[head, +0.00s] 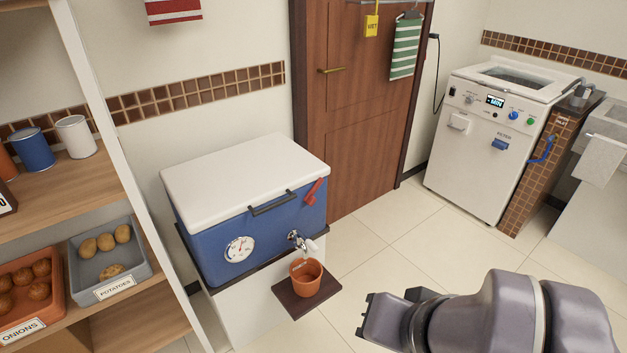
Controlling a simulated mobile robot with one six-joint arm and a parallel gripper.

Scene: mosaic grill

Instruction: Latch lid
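A blue cooler box (240,232) with a white lid (240,170) stands on a white stand by the wall. The lid lies down on the box, with a dark handle (272,203) on its front. A red latch lever (313,191) sits at the right end of the front face, tilted with its upper end to the right. I cannot tell whether it is fastened. My gripper (368,318) is at the lower middle, apart from the cooler and in front and to the right of it. Its fingers are too unclear to tell open from shut.
A terracotta pot (305,277) stands on a dark shelf below the cooler's tap (298,241). Wooden shelves (125,300) with food bins stand at left. A white appliance (480,150) stands at back right beside a brown door (350,120). The tiled floor between is clear.

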